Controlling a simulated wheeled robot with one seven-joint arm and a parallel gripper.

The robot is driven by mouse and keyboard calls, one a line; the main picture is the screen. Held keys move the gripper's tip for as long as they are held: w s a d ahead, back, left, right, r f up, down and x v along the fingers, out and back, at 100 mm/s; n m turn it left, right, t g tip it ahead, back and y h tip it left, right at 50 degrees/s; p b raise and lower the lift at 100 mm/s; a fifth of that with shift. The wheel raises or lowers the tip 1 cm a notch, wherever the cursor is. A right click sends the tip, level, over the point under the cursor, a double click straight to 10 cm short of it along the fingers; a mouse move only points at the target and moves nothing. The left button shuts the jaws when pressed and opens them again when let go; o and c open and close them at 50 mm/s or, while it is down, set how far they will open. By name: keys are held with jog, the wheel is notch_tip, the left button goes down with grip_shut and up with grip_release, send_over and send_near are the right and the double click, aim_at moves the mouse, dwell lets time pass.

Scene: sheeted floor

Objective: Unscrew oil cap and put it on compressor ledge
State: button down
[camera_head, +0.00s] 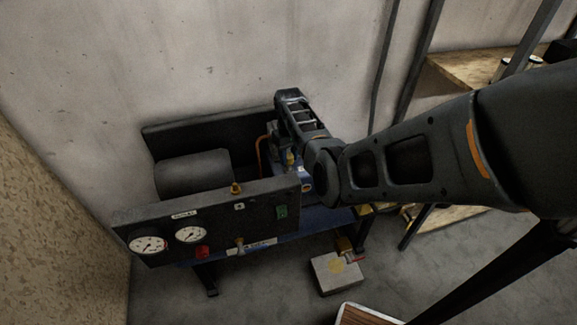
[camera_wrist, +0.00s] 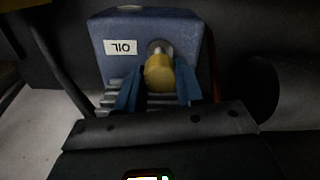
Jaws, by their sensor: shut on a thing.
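The yellow oil cap (camera_wrist: 160,74) sits between my gripper's two blue fingers (camera_wrist: 158,88) in the wrist view. My gripper is shut on it. A short pale stem shows between the cap and a dark round opening in the blue block (camera_wrist: 188,32), which bears a white label reading OIL. I cannot tell whether the stem is still threaded in. In the head view my gripper (camera_head: 291,160) reaches down at the right end of the compressor (camera_head: 193,173); its fingertips are mostly hidden. I cannot make out a distinct ledge.
A dark front panel (camera_head: 219,213) carries two gauges, a red knob and brass fittings. A dark backboard (camera_head: 205,128) stands by the wall. A grey box (camera_head: 335,273) is on the floor. Wooden shelving (camera_head: 470,70) is at right.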

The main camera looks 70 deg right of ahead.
aim_at(290, 156)
jog(key=shift+r, duration=0.25)
jog(key=shift+r, duration=0.35)
jog(key=shift+r, duration=0.15)
jog(key=shift+r, duration=1.95)
jog(key=shift+s, duration=0.15)
